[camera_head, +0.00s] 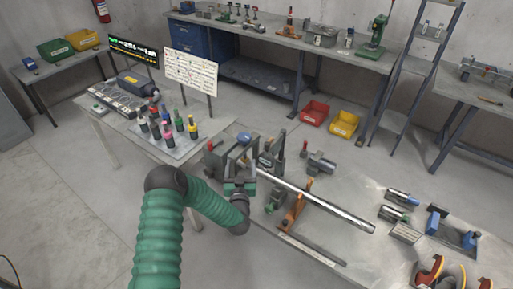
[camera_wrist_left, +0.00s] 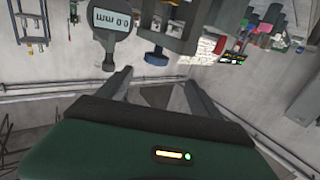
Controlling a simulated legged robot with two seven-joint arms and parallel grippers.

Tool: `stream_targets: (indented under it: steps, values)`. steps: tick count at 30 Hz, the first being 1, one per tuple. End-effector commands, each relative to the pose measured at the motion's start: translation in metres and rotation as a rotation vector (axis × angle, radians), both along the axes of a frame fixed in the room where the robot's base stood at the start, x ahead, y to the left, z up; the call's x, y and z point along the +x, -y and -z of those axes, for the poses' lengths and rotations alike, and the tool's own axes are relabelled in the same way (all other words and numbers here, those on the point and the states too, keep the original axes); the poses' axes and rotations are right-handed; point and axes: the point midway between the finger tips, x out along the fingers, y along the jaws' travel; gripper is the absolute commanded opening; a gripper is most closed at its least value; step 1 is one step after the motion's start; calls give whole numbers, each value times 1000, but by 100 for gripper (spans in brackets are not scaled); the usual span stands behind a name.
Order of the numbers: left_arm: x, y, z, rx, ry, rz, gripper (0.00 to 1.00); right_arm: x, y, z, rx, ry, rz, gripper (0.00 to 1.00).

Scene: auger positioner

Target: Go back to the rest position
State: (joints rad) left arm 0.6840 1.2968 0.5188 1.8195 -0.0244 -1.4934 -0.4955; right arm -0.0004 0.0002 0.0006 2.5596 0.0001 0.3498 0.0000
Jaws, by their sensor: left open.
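My left gripper (camera_head: 240,185) is at the end of the green arm, over the left end of the workbench (camera_head: 345,205), close to the grey clamping device (camera_head: 228,155). In the left wrist view its two fingers (camera_wrist_left: 160,88) are spread apart with nothing between them. A round gauge reading 0.0 mm (camera_wrist_left: 110,20) shows upside down just beyond the fingers. A long metal shaft (camera_head: 325,205) lies across supports on the bench, to the right of the gripper. An orange stand (camera_head: 292,213) is by the shaft. My right gripper is not in view.
Coloured bottles stand on a tray (camera_head: 172,148) on the left table. A blue part (camera_head: 438,220) and several metal parts lie at the right of the bench. Red (camera_head: 314,112) and yellow (camera_head: 344,123) bins sit on the floor.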

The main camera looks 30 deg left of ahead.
Motion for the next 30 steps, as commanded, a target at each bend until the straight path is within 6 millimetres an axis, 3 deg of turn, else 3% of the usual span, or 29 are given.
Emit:
stream_targets:
  steps: [5,8,9,11,12,14,16,21,24,27,30]
  values:
    - [4,14,-3,-2,-19,41,75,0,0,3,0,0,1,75]
    - [15,56,1,-23,-123,192,75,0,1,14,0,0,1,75]
    - [16,79,4,-35,-196,271,75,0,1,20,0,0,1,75]
    - [6,114,11,-56,-335,383,75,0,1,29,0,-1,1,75]
    - [-8,135,16,-70,-437,443,75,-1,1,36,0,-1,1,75]
    - [-39,159,22,-94,-595,501,75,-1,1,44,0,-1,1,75]
    - [-86,177,27,-128,-773,529,75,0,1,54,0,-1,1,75]
    - [-218,195,27,-248,-1129,487,75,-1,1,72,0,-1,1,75]
    - [-268,199,25,-306,-1243,455,75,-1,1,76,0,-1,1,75]
    - [-291,200,23,-334,-1296,439,75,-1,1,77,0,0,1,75]
    - [-295,200,22,-341,-1309,435,75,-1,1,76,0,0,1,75]
